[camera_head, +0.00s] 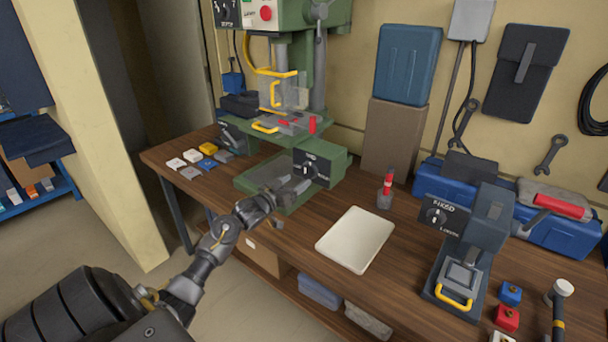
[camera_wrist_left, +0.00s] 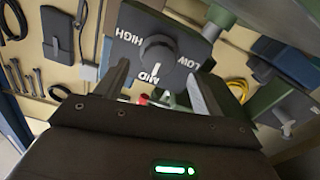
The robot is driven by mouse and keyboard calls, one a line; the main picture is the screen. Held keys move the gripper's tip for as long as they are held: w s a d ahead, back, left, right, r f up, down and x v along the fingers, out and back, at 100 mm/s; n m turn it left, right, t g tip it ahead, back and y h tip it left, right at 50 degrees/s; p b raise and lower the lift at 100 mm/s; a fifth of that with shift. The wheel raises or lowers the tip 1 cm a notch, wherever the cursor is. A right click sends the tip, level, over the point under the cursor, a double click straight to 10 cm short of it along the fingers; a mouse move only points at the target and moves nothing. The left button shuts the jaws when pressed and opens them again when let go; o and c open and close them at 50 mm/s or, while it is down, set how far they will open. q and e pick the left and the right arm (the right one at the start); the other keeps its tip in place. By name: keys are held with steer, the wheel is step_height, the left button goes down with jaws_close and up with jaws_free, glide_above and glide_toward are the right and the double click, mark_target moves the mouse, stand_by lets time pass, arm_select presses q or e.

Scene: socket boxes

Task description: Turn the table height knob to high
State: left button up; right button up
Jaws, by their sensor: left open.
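The table height knob (camera_head: 308,171) is a dark round dial on a black panel (camera_head: 325,168) on the side of the green drill press. In the left wrist view the knob (camera_wrist_left: 157,53) faces me, and its panel (camera_wrist_left: 185,35) reads HIGH, MID and LOW. The knob's white mark points at MID. My left gripper (camera_head: 297,186) is at the front of the panel in the head view. In the left wrist view its fingers (camera_wrist_left: 160,85) are open, one on each side below the knob, with nothing between them. My right gripper is not in view.
The drill press (camera_head: 265,185) stands on the wooden bench (camera_head: 310,225). A second machine with a dial (camera_head: 436,216) stands farther right. Small coloured blocks (camera_head: 207,163) sit at left.

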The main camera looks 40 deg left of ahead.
mark_target(305, 175)
arm_select(q)
steer(key=shift+w+p, duration=0.3)
steer(key=shift+w, duration=2.4)
steer(key=c, duration=1)
